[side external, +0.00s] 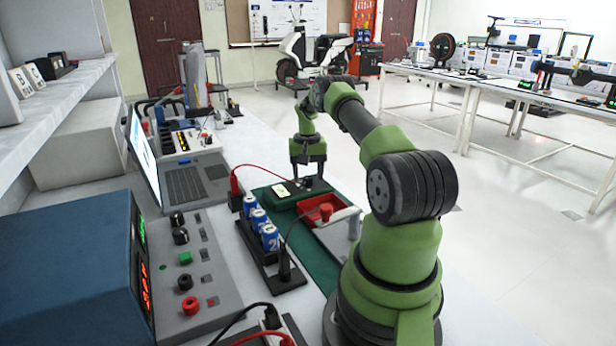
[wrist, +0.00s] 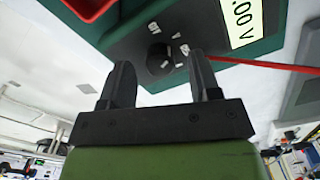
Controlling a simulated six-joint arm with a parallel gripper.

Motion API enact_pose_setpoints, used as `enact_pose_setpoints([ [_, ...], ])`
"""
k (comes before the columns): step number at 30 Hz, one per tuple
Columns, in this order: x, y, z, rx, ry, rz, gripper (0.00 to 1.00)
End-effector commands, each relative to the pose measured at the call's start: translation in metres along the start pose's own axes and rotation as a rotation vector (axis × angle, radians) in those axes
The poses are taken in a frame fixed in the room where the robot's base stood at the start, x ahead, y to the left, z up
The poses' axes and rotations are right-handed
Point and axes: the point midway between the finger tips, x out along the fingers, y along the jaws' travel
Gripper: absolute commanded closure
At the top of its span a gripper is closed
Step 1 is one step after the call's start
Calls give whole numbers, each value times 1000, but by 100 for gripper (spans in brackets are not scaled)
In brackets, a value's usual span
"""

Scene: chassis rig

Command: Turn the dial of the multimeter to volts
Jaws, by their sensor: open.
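The multimeter (side external: 272,203) lies on the green mat (side external: 318,262), with its lit display facing up. In the wrist view its dark face fills the upper middle, and the display (wrist: 242,20) reads something like .00 V, partly cut off. The black round dial (wrist: 157,56) has small white labels around it, too small to read. Where its pointer stands I cannot tell. My gripper (side external: 308,172) points down above the multimeter. In the wrist view my gripper (wrist: 161,64) is open, its two fingers either side of the dial. Whether they touch it I cannot tell.
A red-lined tray (side external: 340,215) holding a red object stands right beside the multimeter. Blue batteries (side external: 260,223) sit in a black holder in front. A red lead (side external: 262,168) arcs from the multimeter's left. A laptop (side external: 183,184) and a power supply (side external: 75,270) stand left.

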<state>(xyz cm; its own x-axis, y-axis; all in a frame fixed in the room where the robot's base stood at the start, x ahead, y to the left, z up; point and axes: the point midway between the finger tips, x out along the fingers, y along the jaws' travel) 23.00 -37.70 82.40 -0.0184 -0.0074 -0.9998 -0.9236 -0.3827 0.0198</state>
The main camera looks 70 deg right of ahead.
Motion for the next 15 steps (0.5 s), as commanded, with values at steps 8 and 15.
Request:
enact_pose_setpoints([
  [8, -57, 0, -1, 1, 5, 0, 43],
  [15, -84, 0, 0, 0, 2, 0, 43],
])
